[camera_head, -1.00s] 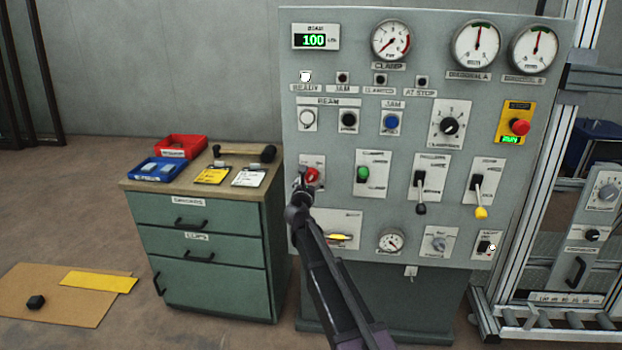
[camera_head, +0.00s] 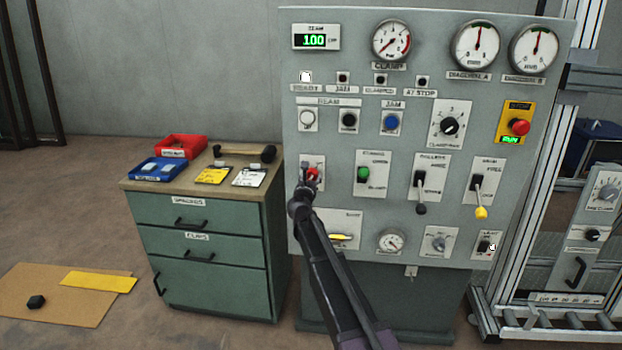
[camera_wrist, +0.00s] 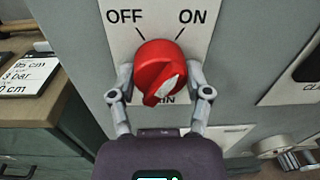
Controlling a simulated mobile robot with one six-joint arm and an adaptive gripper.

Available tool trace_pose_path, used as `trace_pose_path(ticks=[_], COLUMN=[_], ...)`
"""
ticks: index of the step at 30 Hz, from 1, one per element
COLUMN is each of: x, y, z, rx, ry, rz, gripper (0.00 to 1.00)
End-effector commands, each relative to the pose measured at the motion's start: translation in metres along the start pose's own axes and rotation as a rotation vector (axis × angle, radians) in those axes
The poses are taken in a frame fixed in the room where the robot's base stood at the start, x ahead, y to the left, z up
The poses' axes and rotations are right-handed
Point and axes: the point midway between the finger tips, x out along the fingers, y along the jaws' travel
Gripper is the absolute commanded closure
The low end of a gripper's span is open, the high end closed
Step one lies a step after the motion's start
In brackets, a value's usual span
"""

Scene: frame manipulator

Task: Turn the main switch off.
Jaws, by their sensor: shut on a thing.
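The main switch is a red rotary knob (camera_wrist: 160,70) on a white plate, with OFF printed at its upper left and ON at its upper right in the wrist view. A white mark shows on the lower right part of the knob's raised grip. In the head view the red knob (camera_head: 312,174) sits at the left side of the grey panel. My gripper (camera_wrist: 160,76) is shut on the knob, one finger on each side; it also shows in the head view (camera_head: 304,182). The lower label on the plate is partly hidden by the knob and fingers.
A green knob (camera_head: 363,174) is right of the switch, with a black-knobbed lever (camera_head: 420,192) and a yellow-tipped lever (camera_head: 479,197) farther right. A yellow handle (camera_head: 341,237) lies below. A green drawer cabinet (camera_head: 205,255) stands close at the left.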

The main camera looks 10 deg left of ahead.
Motion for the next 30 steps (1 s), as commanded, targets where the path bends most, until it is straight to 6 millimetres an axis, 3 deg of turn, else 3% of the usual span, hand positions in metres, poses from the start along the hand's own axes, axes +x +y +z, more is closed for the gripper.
trace_pose_path(ticks=[14,30], x=[0.0018,0.0026], y=[0.0005,-0.0005], z=[0.0002,0.0002], rx=[-0.070,-0.480], ry=[-0.004,-0.022], rz=[0.001,-0.001], gripper=[0.84,0.84])
